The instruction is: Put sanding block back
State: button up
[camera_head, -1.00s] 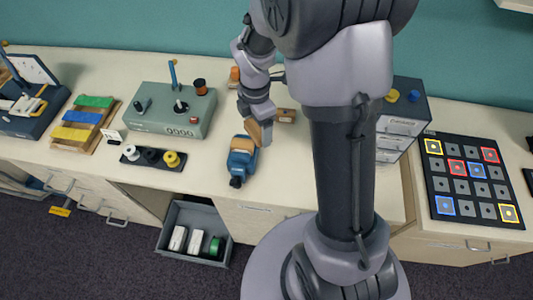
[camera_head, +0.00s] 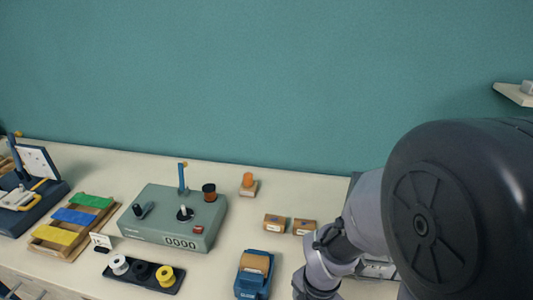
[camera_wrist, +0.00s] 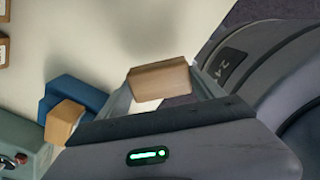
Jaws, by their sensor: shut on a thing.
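My gripper (camera_wrist: 163,88) is shut on a plain brown block, which I take to be the sanding block (camera_wrist: 158,74), in the wrist view. It is held between the two fingertips, with pale bench top and dark floor behind it. In the head view the gripper and the held block are out of sight; only my arm shows at the lower right. Two small labelled brown blocks, one on the left (camera_head: 274,224) and one on the right (camera_head: 304,227), lie on the bench top.
A blue tool with a tan top (camera_head: 252,284) stands left of my arm. A green-grey control box (camera_head: 150,225), a spool tray (camera_head: 143,276) and a wooden tray of coloured sheets (camera_head: 45,247) are farther left. An orange knob on a wooden base (camera_head: 248,184) stands behind.

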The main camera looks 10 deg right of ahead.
jog(key=w+b, duration=0.1)
jog(key=w, duration=0.2)
jog(key=w+f, duration=0.1)
jog(key=w, duration=0.1)
jog(key=w+b, duration=0.1)
jog(key=w, duration=0.2)
jog(key=shift+w+a+f+b, duration=0.2)
jog(key=shift+w+b, duration=0.15)
jog(key=shift+f+b, duration=1.05)
jog(key=shift+f, duration=0.8)
jog(key=o, duration=1.3)
jog(key=shift+w, duration=0.1)
